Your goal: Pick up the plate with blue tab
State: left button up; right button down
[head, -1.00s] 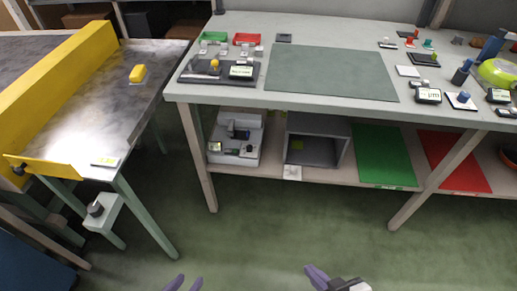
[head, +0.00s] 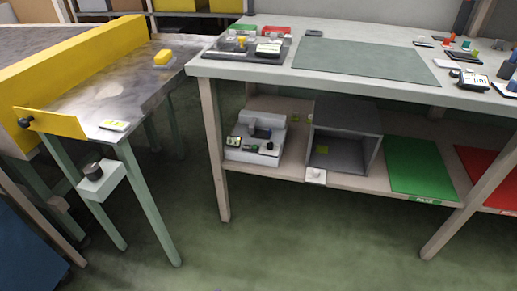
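A pale plate (head: 503,90) lies on the bench top at the far right, cut off by the picture's edge. A bit of blue shows on it at that edge, too little to be sure it is a blue tab. A dark blue upright object (head: 508,68) stands just behind it. Neither of my grippers is in view.
The bench (head: 380,90) carries a green-grey mat (head: 365,62) and a dark fixture (head: 229,51) with a yellow knob. Its lower shelf holds a grey open box (head: 345,135) and a green sheet (head: 418,167). A yellow-walled conveyor table (head: 120,85) stands left. The floor in front is clear.

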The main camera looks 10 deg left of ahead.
aim_at(260, 134)
jog(key=u, duration=0.3)
jog(key=k, duration=0.4)
jog(key=u, duration=1.45)
jog(key=i, duration=0.25)
jog(key=z, duration=0.75)
jog(key=i, duration=0.85)
jog(key=z, duration=1.05)
jog(key=i, duration=0.75)
